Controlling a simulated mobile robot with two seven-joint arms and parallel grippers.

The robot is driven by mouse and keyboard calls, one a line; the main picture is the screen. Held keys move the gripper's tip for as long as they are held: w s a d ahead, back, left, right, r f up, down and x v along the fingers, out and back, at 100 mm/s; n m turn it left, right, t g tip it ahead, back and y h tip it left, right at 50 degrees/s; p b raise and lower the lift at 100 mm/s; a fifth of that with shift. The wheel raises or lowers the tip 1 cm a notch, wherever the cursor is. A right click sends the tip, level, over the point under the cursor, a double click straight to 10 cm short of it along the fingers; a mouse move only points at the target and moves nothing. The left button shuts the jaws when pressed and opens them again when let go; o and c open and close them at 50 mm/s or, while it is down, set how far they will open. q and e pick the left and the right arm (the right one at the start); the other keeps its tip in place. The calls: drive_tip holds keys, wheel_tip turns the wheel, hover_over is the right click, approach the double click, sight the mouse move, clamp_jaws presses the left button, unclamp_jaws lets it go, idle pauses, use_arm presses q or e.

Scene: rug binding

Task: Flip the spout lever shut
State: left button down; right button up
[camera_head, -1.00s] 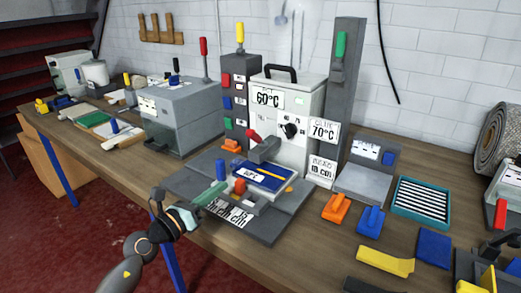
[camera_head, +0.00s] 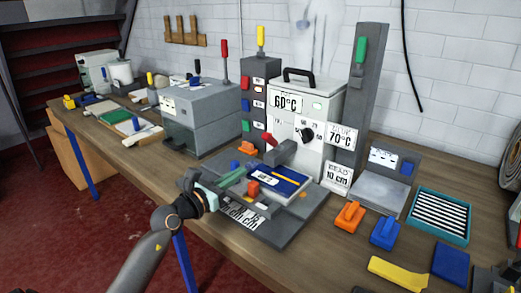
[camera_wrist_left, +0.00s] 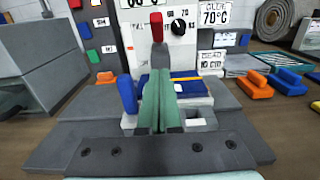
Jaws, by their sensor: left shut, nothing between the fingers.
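The spout is a grey block (camera_head: 281,152) sticking out low on the front of the white heated pot (camera_head: 312,108). Its red lever (camera_head: 270,138) stands up from it, tilted in the head view; it looks upright in the left wrist view (camera_wrist_left: 156,27). My left gripper (camera_head: 240,174) has green fingers, shut and empty, above the grey fixture in front of the spout. In the left wrist view the fingertips (camera_wrist_left: 160,75) point towards the spout, below the red lever and apart from it. My right gripper is not in view.
A blue upright knob (camera_wrist_left: 127,93) stands just left of the fingers. A blue plate (camera_head: 285,180) and red-orange block (camera_head: 253,189) lie on the fixture. A grey column with coloured switches (camera_head: 260,95) is left of the pot. Orange (camera_head: 349,216) and blue (camera_head: 385,232) clamps lie right.

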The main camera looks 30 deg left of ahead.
use_arm(q)
approach(269, 144)
drive_tip(key=w+f, duration=0.2)
drive_tip(key=shift+w+d+f, duration=0.15)
drive_tip(key=shift+d+f, duration=0.05)
drive_tip(key=shift+f, duration=0.15)
drive_tip(key=shift+w+d+r+p, duration=0.1)
drive_tip(key=shift+w+r+p, duration=0.2)
drive_tip(key=shift+w+r, duration=0.5)
drive_tip(key=shift+w+d+r+p, duration=0.1)
drive_tip(key=shift+w+r+p, duration=0.15)
drive_tip(key=shift+w+r, duration=0.55)
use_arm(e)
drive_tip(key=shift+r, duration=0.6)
use_arm(q)
drive_tip(key=shift+w+a+f, duration=0.1)
drive_tip(key=shift+a+f, duration=0.05)
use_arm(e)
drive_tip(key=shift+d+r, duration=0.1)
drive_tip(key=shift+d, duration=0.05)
